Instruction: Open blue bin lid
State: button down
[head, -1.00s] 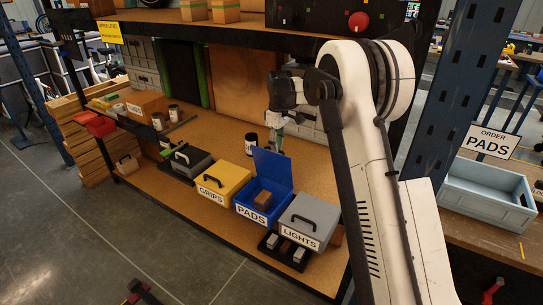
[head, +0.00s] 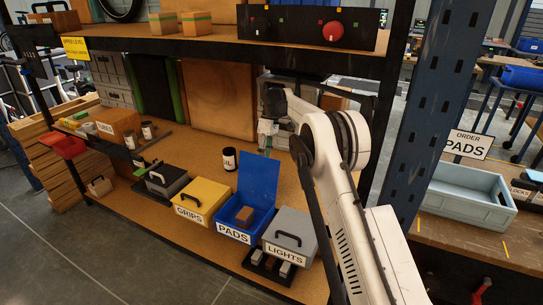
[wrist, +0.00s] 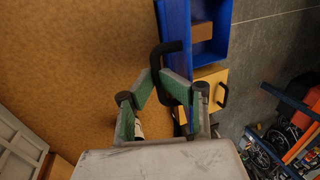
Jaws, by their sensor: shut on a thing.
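The blue PADS bin (head: 233,232) stands on the lower shelf between the yellow GRIPS bin and the grey LIGHTS bin. Its blue lid (head: 258,178) stands up, about upright, at the back of the bin. A brown block (head: 245,214) shows inside. My gripper (head: 267,145) is behind the lid's upper part. In the wrist view, my gripper (wrist: 166,80) has its green-padded fingers closed together on the lid's black handle (wrist: 157,58). The brown block also shows there (wrist: 202,32), inside the blue bin. The handle is hidden in the head view.
The yellow GRIPS bin (head: 203,197) and grey LIGHTS bin (head: 290,228) stand close on either side, lids shut. A dark jar (head: 229,159) stands behind. The upper shelf (head: 215,42) and a blue post (head: 436,100) bound the space. A light blue tray (head: 468,190) sits at right.

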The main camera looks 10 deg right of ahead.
jog(key=shift+w+d+f, duration=0.2)
jog(key=shift+w+d, duration=0.05)
jog(key=c, duration=1.8)
grip_release()
jog(key=shift+w+f, duration=0.15)
jog(key=shift+s+r, duration=0.2)
jog(key=shift+r, duration=0.05)
